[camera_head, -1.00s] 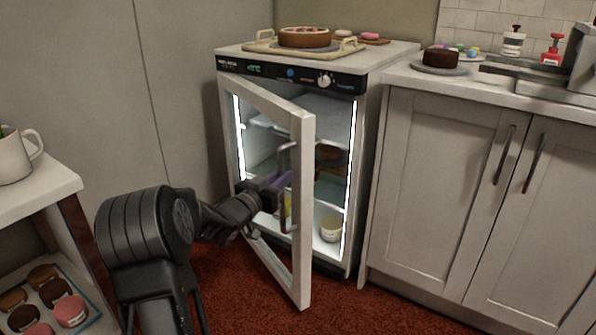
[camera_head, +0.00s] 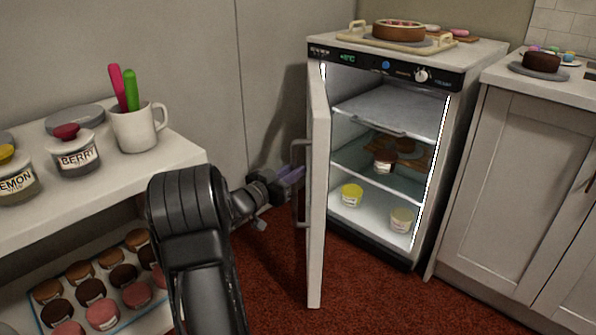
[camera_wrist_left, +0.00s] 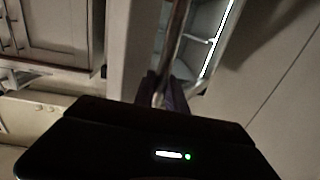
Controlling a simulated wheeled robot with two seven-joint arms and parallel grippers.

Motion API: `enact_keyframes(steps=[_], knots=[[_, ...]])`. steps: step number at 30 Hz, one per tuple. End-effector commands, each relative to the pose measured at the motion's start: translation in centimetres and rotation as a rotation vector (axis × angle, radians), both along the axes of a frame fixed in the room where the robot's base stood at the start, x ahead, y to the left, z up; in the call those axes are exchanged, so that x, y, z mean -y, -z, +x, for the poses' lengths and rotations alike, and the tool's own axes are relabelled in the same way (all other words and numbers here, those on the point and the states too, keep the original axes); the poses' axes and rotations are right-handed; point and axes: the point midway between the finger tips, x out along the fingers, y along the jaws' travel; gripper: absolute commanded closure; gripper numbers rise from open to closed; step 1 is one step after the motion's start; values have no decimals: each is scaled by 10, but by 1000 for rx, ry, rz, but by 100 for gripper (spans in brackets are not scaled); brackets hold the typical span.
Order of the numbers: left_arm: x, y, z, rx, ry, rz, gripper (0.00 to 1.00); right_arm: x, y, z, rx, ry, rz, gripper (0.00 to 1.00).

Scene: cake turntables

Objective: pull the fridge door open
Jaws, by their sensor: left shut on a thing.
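The small fridge (camera_head: 455,120) stands against the back wall with its lit inside exposed. Its door (camera_head: 319,190) is swung wide open and seen nearly edge-on in the head view. The metal bar handle (camera_head: 296,170) is on the door's left face. My left gripper (camera_head: 296,178) is at the handle's middle, shut on it. In the left wrist view, the handle (camera_wrist_left: 177,45) runs down between the dark fingers (camera_wrist_left: 163,92), whose tips are partly hidden by the gripper's body. My right gripper is not in view.
A shelf unit (camera_head: 185,152) with jars, a mug and trays of cakes stands at the left. Several tubs and a plate of food are on the fridge shelves. A tray (camera_head: 352,40) with a cake rests on top. Cabinets (camera_head: 515,185) stand at the right. Red floor lies in front.

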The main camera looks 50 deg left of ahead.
Motion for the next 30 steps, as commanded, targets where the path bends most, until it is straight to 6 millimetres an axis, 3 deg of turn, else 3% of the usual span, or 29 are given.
enact_keyframes(steps=[5, 6, 13, 23, 30], knots=[[-2, -2, 1, 4, -4, 3, 100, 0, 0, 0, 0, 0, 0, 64], [-2, -2, 1, 4, -4, 3, 81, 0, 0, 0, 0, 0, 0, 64], [-1, -1, 1, 3, -2, 1, 62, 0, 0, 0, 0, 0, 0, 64], [0, -2, -3, 2, -2, 1, 62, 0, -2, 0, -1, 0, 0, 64], [4, -4, -33, 1, -4, 1, 62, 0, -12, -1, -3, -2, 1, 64]])
